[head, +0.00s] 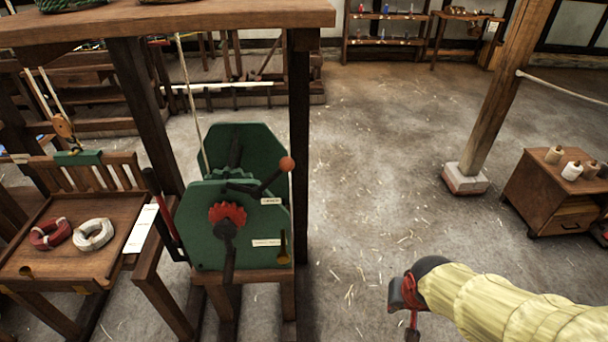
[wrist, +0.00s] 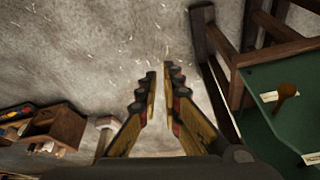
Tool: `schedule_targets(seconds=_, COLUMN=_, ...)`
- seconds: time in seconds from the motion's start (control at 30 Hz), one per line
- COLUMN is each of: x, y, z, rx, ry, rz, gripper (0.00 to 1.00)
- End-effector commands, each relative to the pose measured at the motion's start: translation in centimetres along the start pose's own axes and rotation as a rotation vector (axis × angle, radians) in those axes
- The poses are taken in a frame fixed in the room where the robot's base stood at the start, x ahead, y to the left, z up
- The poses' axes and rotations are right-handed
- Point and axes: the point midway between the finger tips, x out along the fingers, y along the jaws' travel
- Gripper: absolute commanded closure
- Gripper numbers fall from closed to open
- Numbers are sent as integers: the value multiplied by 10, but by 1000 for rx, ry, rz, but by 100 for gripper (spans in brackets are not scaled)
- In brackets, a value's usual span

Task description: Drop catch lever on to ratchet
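The green winch housing (head: 195,245) stands on a wooden stand left of centre in the head view. A red toothed ratchet wheel (head: 227,212) sits on its front face, with a dark crank over its hub. The black catch lever (head: 262,189) is tilted, its red ball knob (head: 287,164) up at the right. Its left end lies above the ratchet teeth, seemingly clear of them. My gripper (head: 408,305) is empty, low and right of the winch over bare floor. In the wrist view its fingers (wrist: 160,85) stand apart; part of the green housing (wrist: 265,105) shows at right.
A dark post (head: 299,130) rises beside the winch under an overhead beam (head: 180,17). A bench with red (head: 50,233) and white coils (head: 93,234) is at left. A wooden pillar (head: 505,90) and a cabinet (head: 555,195) stand at right. The floor between is clear.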

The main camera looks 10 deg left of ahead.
Motion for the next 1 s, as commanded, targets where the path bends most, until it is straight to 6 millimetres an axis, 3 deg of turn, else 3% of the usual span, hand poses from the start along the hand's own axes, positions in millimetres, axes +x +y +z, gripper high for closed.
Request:
schedule_targets(seconds=0.03, x=17, y=-6, z=-8, rx=31, ry=25, rz=-10, gripper=98)
schedule_targets(seconds=0.2, x=61, y=-32, z=-43, rx=179, ry=151, rz=-86, gripper=100)
schedule_targets(seconds=0.4, x=93, y=-69, z=-79, rx=374, ry=287, rz=-245, gripper=100)
schedule_targets(seconds=0.53, x=102, y=-95, z=-100, rx=512, ry=360, rz=-387, gripper=100)
schedule_targets(seconds=0.77, x=89, y=-138, z=-135, rx=767, ry=438, rz=-712, gripper=100)
schedule_targets(seconds=0.87, x=70, y=-154, z=-151, rx=877, ry=449, rz=-883, gripper=100)
schedule_targets(seconds=1.0, x=24, y=-173, z=-174, rx=1016, ry=435, rz=-1158, gripper=100)
